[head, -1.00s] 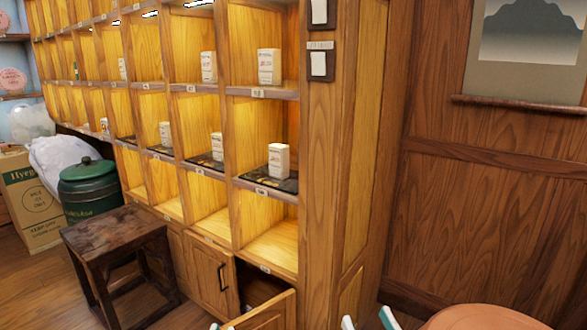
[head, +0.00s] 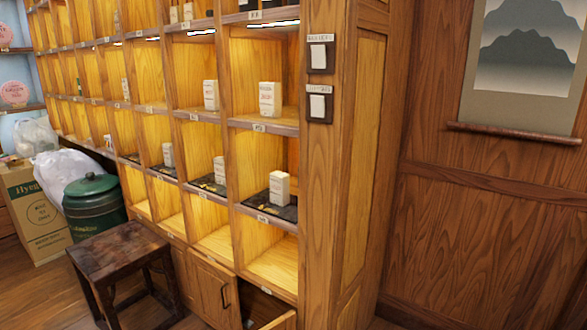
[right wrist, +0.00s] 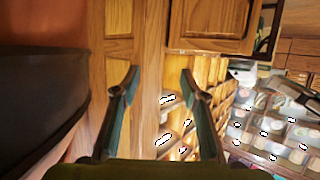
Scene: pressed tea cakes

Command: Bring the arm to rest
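My right gripper (right wrist: 160,85) shows in the right wrist view with its two fingers apart and nothing between them. Behind the fingers is the wooden shelf cabinet, seen at a turned angle. Neither gripper shows in the head view now. The left gripper cannot be made out in either view.
The wooden shelf cabinet (head: 345,200) holds small white boxes, including one (head: 279,188) on a dark mat. A lower door (head: 212,293) has a dark handle. A dark stool (head: 120,250), green canister (head: 93,205) and carton (head: 37,218) stand at left.

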